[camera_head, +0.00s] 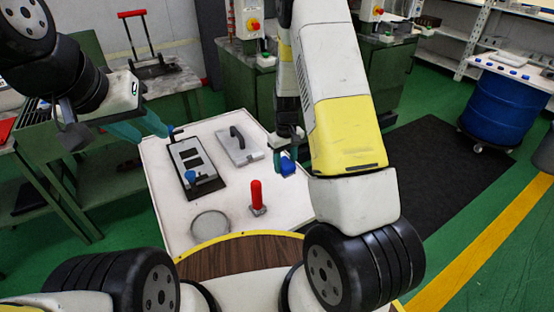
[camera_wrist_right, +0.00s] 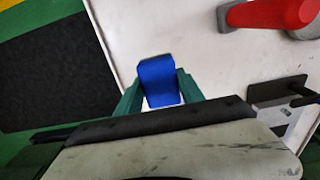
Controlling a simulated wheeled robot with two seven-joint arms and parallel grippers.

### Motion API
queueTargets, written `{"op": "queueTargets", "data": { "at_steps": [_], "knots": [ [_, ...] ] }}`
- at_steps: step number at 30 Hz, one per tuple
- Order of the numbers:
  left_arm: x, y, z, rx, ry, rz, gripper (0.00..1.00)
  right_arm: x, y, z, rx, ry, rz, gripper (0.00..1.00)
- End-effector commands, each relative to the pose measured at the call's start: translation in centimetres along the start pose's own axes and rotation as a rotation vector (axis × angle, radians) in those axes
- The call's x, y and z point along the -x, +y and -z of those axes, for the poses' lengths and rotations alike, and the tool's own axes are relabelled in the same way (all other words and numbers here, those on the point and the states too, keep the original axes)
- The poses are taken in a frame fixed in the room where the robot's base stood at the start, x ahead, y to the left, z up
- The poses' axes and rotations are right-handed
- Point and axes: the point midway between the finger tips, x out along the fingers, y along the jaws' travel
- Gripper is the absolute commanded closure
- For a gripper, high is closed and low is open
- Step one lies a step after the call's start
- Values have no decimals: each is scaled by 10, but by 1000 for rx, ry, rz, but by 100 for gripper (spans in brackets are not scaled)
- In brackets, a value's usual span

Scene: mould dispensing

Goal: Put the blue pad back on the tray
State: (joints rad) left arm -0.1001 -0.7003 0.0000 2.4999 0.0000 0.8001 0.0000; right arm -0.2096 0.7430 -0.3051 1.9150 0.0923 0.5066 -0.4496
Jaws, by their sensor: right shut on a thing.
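My right gripper (camera_head: 286,160) is shut on the blue pad (camera_head: 288,166). In the right wrist view the blue pad (camera_wrist_right: 158,82) sits between the green fingers of the gripper (camera_wrist_right: 160,98), over the white table. A dark-rimmed tray (camera_head: 212,188) lies on the table to the left, holding a grey plate with dark openings and a small blue piece (camera_head: 194,178). My left gripper (camera_head: 148,128), with teal fingers apart, is beside the tray's far left corner. It looks empty.
The white table (camera_head: 165,220) also bears a grey block with a dark handle (camera_head: 238,147), a red-handled tool (camera_head: 257,196) and a round pale disc (camera_head: 210,223). The red handle (camera_wrist_right: 270,14) shows in the wrist view. Green benches stand behind.

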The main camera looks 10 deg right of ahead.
Motion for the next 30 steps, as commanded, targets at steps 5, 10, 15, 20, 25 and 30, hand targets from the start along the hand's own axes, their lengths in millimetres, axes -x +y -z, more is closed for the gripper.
{"op": "queueTargets", "data": {
  "at_steps": [5,10,15,20,25,30],
  "knots": [
    [0,0,0,0,0,0,64,-21,0,0,-2,1,0,99],
    [0,0,0,0,0,0,64,-37,0,-1,-2,-2,1,99],
    [0,0,0,0,0,0,64,-58,0,0,-3,1,0,99],
    [0,0,0,0,0,0,64,-59,0,1,-3,3,0,99],
    [0,0,0,0,0,0,64,-61,0,0,-3,1,0,99],
    [0,0,0,0,0,0,64,-62,0,0,-2,1,0,33]
  ]
}}
